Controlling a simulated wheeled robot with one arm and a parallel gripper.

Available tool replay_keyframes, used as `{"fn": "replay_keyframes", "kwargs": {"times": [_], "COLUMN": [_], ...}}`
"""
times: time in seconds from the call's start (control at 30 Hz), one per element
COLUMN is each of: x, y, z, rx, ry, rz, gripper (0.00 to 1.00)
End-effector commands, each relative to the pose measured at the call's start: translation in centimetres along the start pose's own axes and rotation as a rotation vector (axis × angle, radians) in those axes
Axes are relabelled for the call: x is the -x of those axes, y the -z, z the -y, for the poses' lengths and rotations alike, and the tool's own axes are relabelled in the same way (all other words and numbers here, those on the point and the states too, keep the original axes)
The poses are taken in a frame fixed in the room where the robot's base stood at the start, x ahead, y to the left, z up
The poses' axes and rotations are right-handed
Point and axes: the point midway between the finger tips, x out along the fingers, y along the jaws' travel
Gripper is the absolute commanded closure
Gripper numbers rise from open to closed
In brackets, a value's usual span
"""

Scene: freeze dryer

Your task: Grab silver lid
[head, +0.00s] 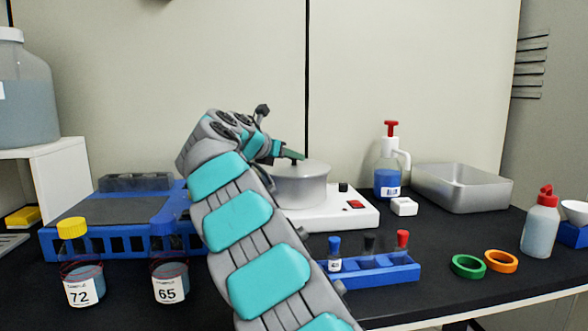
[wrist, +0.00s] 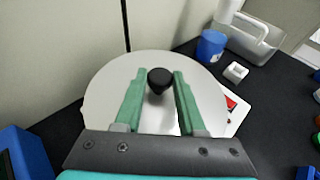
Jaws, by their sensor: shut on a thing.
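The silver lid (head: 316,168) sits on a silver pot (head: 303,191), which stands on a white hot plate (head: 335,216). In the wrist view the lid is a pale round disc (wrist: 104,98) with a black knob (wrist: 160,82) near its middle. My gripper (head: 291,154) is at the top of the lid from the left. The lid appears level on the pot. My arm and fingers hide the knob in the head view.
A blue rack (head: 375,274) with capped tubes is in front of the hot plate. A red-topped spray bottle (head: 388,178) and a metal tray (head: 462,190) stand behind right. Jars marked 72 (head: 80,278) and 65 (head: 170,280) are left. The wall is close behind.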

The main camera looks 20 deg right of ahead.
Motion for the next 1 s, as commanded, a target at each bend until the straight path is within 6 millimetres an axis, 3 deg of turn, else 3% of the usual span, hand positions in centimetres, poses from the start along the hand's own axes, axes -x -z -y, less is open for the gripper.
{"fn": "replay_keyframes", "kwargs": {"times": [0.13, 0.67, 1.0], "x": [0.0, 0.1, 1.1], "y": [0.0, -0.2, -2.9], "z": [0.0, 0.0, -0.1], "rx": [0.0, 0.0, -0.002], "ry": [0.0, -0.001, -0.002], "rz": [0.0, 0.001, 0.0], "gripper": [1.0, 1.0, 1.0]}}
